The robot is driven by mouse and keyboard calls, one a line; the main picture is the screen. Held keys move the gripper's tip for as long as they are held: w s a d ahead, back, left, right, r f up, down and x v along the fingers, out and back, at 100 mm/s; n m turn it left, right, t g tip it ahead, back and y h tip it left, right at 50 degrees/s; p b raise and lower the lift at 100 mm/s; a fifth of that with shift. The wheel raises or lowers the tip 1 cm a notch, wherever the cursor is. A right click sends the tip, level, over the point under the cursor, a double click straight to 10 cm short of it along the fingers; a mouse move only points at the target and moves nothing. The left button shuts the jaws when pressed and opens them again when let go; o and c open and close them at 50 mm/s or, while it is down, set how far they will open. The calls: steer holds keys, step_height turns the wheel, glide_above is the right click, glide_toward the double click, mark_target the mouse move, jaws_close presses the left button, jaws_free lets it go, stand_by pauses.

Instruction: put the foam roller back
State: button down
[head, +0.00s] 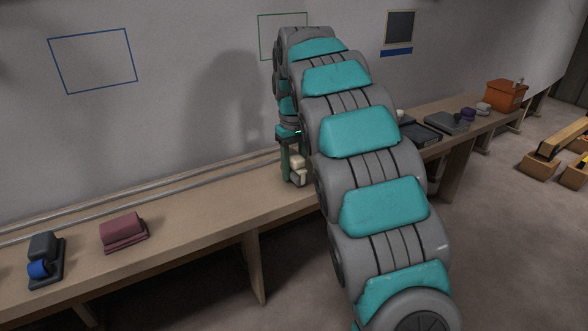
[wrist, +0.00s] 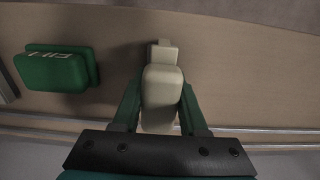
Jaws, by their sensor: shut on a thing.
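My gripper (wrist: 160,92) is shut on a cream-coloured block-like thing (wrist: 161,98), with a narrower piece at its far end in the wrist view. In the head view, the cream thing (head: 298,169) shows beside my gripper (head: 292,172), low over the bench. I cannot tell whether it touches the bench top or is the foam roller. A dark grey thing with a blue roll (head: 39,268) lies at the bench's left end. My arm hides part of the bench.
The long wooden bench (head: 215,202) has free room between the maroon block (head: 122,229) and my gripper. A green case-like block (wrist: 50,70) lies left of my gripper in the wrist view. Rails run along the wall. Dark trays and an orange box (head: 506,96) stand farther right.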

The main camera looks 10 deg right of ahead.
mark_target(294, 154)
steer(key=shift+f, duration=0.2)
steer(key=shift+c, duration=2.2)
jaws_free()
steer(key=shift+f, duration=0.1)
step_height(294, 154, up, 12)
steer(key=p, duration=0.3)
steer(key=shift+p, duration=0.35)
